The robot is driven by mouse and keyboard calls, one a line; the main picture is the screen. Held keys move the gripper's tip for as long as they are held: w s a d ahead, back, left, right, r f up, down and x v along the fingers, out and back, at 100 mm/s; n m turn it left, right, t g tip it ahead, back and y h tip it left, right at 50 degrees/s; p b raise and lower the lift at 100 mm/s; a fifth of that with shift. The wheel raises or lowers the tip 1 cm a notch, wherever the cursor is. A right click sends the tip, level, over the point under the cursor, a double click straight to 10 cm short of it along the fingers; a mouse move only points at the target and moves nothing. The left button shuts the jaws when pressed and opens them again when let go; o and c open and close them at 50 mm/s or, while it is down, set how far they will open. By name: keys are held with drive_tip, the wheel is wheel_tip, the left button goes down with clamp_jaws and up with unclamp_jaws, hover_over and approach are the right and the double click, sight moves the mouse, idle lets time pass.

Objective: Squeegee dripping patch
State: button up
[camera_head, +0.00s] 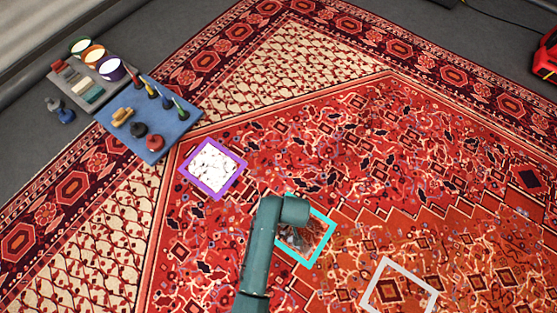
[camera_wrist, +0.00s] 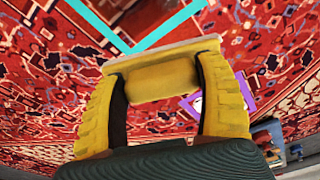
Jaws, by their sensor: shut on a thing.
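My gripper (camera_wrist: 163,78) fills the lower part of the wrist view, its yellow ribbed fingers shut on a yellow tool with a pale straight edge, which looks like the squeegee (camera_wrist: 165,50). In the head view my arm hides the gripper and most of the tool. The tool is over or near a cyan-framed patch (camera_head: 318,252) of the red rug; the frame also shows in the wrist view (camera_wrist: 170,25). I cannot tell whether the edge touches the rug. A purple-framed patch (camera_head: 213,168) with white foam lies up and left. A white-framed patch (camera_head: 400,266) lies at the lower right.
A red object (camera_head: 546,62) stands at the far right.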

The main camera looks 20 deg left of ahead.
drive_tip(key=s+a+f+n+b, duration=0.1)
drive_tip(key=f+n+b, duration=0.1)
drive_tip(key=f, duration=0.3)
drive_tip(key=s+a+f+n+y+b, duration=0.1)
drive_tip(key=s+f+n+b, duration=0.1)
drive_tip(key=f+b, duration=0.2)
drive_tip(key=x, duration=0.2)
drive_tip(key=shift+s+f+b, duration=0.3)
drive_tip(key=shift+b, duration=0.05)
drive_tip(key=shift+a, duration=0.15)
